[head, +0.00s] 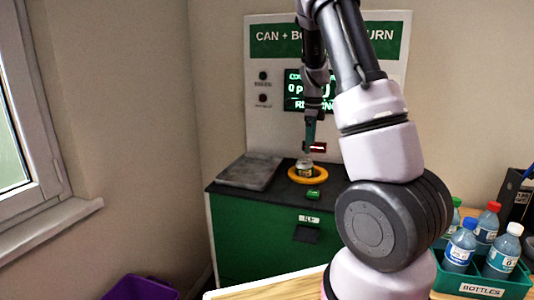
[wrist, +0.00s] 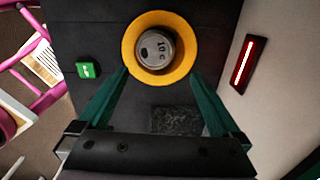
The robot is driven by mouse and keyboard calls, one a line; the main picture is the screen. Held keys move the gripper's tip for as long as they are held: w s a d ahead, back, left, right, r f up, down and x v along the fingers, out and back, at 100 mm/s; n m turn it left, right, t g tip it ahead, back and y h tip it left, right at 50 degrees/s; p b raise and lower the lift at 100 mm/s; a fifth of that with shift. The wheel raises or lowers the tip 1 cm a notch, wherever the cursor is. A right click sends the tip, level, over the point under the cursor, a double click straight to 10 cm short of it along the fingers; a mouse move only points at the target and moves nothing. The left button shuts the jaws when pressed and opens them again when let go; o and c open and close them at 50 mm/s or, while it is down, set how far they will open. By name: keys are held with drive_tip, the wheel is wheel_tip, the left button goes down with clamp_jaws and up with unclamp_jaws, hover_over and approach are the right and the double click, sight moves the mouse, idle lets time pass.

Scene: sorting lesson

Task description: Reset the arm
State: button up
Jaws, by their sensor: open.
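My gripper (wrist: 159,75) is open, with its two green fingers spread near the lower edge of a yellow ring (wrist: 130,48). Nothing is held between them. A can (wrist: 155,49) stands inside the ring, its top facing the wrist camera. In the head view my gripper (head: 309,146) hangs just above the can (head: 305,170), which sits in the yellow ring (head: 293,179) on the dark top of the green machine (head: 250,236). My arm reaches in from the right and hides part of the machine's panel.
A green button (wrist: 89,69) is beside the ring. A grey slab (head: 249,171) lies left of it. A red-lit slot (head: 317,148) is in the panel behind. A green crate (head: 447,281) of several bottles stands at right. A purple bin (head: 141,290) is at lower left.

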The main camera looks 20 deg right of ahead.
drive_tip(key=s+a+r+n+t, duration=0.2)
drive_tip(key=s+a+r+n, duration=0.3)
drive_tip(key=s+r+n, duration=0.1)
drive_tip(key=s+a+r+n+t+y, duration=0.1)
drive_tip(key=s+a+r+n+t, duration=0.1)
drive_tip(key=s+a+r+n, duration=0.3)
drive_tip(key=s+a+r+n+t+y, duration=0.1)
drive_tip(key=s+a+r+n, duration=0.4)
drive_tip(key=s, duration=1)
wheel_tip(320, 180, up, 3)
drive_tip(key=n+t, duration=0.1)
drive_tip(key=n, duration=0.4)
drive_tip(key=shift+s+a, duration=0.15)
